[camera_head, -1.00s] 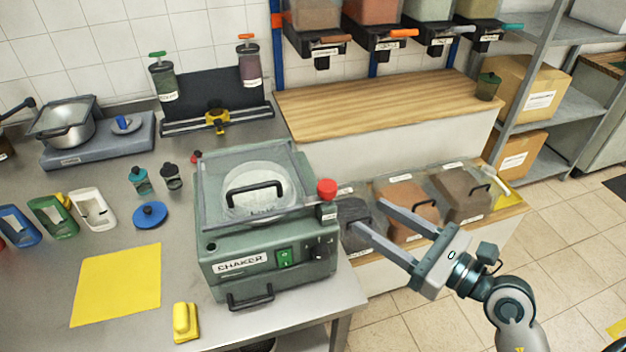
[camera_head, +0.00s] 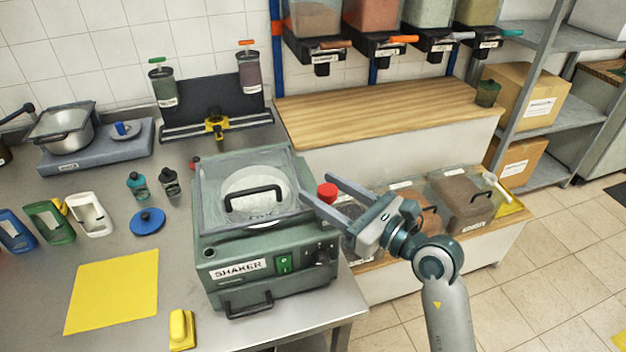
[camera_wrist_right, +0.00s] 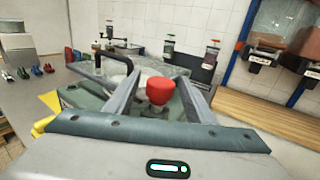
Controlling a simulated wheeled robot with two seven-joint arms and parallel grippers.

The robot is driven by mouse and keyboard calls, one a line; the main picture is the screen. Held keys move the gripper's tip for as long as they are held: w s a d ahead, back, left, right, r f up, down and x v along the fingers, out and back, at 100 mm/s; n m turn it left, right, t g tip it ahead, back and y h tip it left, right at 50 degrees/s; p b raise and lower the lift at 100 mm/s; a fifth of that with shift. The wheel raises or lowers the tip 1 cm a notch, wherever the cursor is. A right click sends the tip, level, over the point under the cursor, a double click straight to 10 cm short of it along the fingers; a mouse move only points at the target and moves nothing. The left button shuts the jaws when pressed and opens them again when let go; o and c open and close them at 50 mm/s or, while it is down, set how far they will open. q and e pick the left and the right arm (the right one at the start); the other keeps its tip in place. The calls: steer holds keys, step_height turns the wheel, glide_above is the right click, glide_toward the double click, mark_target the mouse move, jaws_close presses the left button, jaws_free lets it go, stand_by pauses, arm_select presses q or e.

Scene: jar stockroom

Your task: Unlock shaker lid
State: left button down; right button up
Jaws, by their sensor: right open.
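The green shaker (camera_head: 262,262) stands on the steel bench with its clear lid (camera_head: 212,205) down over a round pale dish. The lid has a black handle (camera_head: 253,199). A red knob (camera_head: 327,193) sits at the lid's right side; it also shows in the right wrist view (camera_wrist_right: 159,91). My right gripper (camera_head: 315,190) is open, its two fingers pointing left at the red knob. In the right wrist view the knob appears between the open fingers (camera_wrist_right: 158,88); I cannot tell whether they touch it. My left gripper is not in view.
Bins with clear lids (camera_head: 462,200) stand right of the shaker, behind my right arm. A yellow sheet (camera_head: 112,290) and a yellow block (camera_head: 181,329) lie on the bench at the left. A wooden shelf (camera_head: 390,110) runs behind.

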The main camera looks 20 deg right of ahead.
steer(key=shift+p+x, duration=0.3)
steer(key=shift+x, duration=1.45)
steer(key=c, duration=1.1)
steer(key=shift+f, duration=0.1)
